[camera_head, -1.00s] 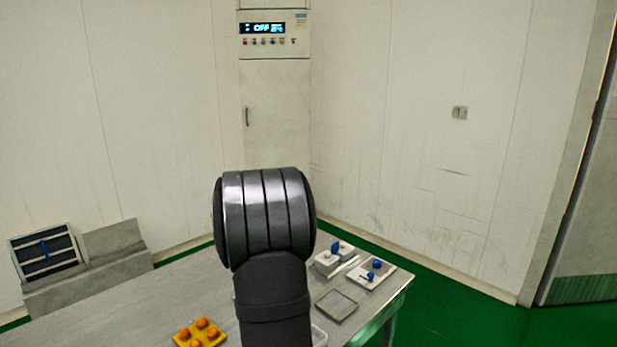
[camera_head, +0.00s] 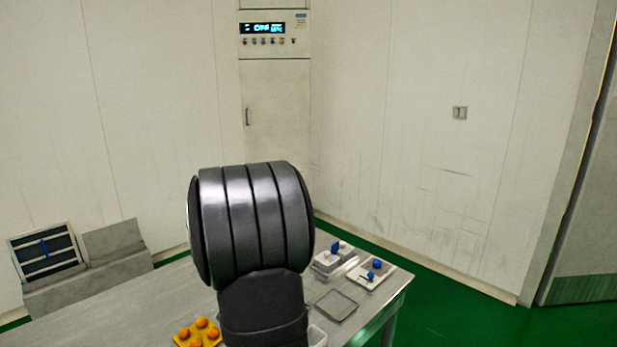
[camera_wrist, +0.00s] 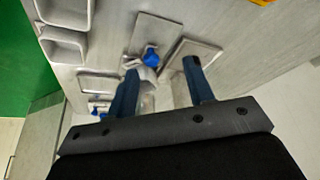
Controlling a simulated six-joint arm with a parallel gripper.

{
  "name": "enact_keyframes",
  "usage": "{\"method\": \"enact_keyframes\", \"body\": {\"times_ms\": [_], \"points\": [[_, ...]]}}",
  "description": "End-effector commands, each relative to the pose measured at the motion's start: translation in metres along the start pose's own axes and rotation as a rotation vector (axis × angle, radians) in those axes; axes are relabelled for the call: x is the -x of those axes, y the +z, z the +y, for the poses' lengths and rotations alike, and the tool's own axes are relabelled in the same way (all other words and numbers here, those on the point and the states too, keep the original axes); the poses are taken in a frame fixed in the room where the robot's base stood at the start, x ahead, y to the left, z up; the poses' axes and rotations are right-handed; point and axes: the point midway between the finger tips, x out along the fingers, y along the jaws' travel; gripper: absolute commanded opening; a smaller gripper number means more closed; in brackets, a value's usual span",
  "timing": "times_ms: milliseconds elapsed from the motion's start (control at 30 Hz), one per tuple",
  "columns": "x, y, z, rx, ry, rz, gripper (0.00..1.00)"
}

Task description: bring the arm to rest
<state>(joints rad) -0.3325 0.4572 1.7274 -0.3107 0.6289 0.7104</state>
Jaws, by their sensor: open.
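My gripper shows in the wrist view (camera_wrist: 160,75) with its two dark blue fingers apart and nothing between them gripped. It hangs above the metal table (camera_wrist: 245,40), with a blue-knobbed item visible beyond and between the fingers. In the head view my dark arm link stands at the centre over the table (camera_head: 150,310) and hides part of it. The gripper itself is hidden in the head view.
On the table are a yellow tray (camera_head: 183,342) of orange balls, a shallow grey tray (camera_head: 337,306), and two pale units with blue knobs (camera_head: 335,247) (camera_head: 377,264). A control cabinet (camera_head: 275,110) stands behind. Green floor (camera_head: 450,310) lies right.

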Motion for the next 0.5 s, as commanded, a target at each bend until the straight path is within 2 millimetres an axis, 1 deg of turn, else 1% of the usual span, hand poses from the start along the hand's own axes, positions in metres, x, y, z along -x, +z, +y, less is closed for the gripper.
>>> {"method": "enact_keyframes", "body": {"times_ms": [33,267,500], "points": [[0.010,-0.001,0.000,-0.001,-0.002,0.002,0.48],[0.051,-0.001,0.000,-0.001,-0.002,0.004,0.48],[0.096,0.000,0.000,-0.001,-0.002,0.003,0.48]]}}
